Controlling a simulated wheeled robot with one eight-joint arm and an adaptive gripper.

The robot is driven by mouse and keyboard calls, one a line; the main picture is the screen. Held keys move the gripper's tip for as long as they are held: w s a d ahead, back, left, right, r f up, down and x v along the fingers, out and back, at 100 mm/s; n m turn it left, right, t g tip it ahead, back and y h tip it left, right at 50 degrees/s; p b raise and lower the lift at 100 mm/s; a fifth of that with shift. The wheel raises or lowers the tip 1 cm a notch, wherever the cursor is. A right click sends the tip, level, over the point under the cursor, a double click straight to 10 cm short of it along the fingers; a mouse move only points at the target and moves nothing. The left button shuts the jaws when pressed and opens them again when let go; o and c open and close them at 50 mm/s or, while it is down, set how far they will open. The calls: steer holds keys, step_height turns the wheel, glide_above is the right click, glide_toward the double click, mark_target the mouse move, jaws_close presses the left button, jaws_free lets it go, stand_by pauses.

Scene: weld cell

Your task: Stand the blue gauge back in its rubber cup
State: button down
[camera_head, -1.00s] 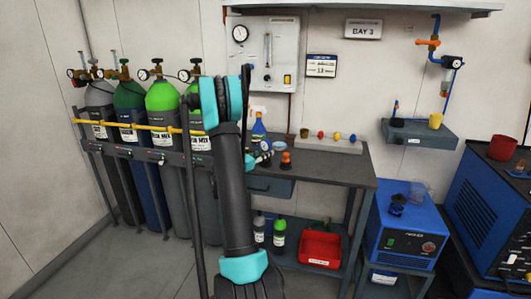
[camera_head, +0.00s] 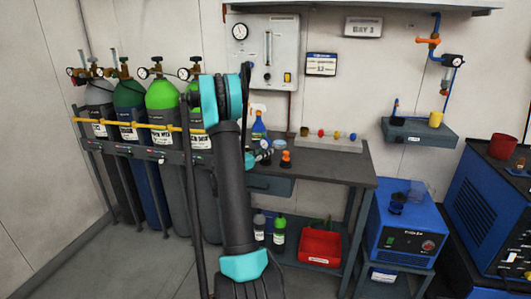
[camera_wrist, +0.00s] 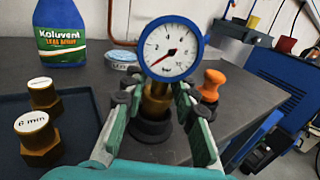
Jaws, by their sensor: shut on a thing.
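The blue gauge (camera_wrist: 172,49) has a round white dial with a red needle and a brass stem (camera_wrist: 155,100). It stands about upright between the fingers of my gripper (camera_wrist: 162,112), which is shut on its stem. The black rubber cup (camera_wrist: 151,131) is on the grey bench directly below the stem. The stem's lower end meets the cup in the picture, but I cannot tell whether it is inside or just above. In the head view the gauge (camera_head: 265,144) is small beside my arm, and the cup cannot be made out.
An orange-topped knob (camera_wrist: 212,83) stands close right of the gripper. Behind are a flat round tin (camera_wrist: 121,56) and a blue spray bottle (camera_wrist: 59,30). Brass fittings (camera_wrist: 38,135) sit on a dark tray at left.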

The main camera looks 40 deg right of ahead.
steer(key=shift+f, duration=0.55)
steer(key=c, duration=1.5)
jaws_free()
steer(key=shift+s+a, duration=0.3)
steer(key=shift+a, duration=1.5)
steer(key=shift+s+a, duration=0.25)
steer(key=shift+a, duration=1.6)
steer(key=shift+s+a, duration=0.3)
steer(key=shift+a, duration=1.5)
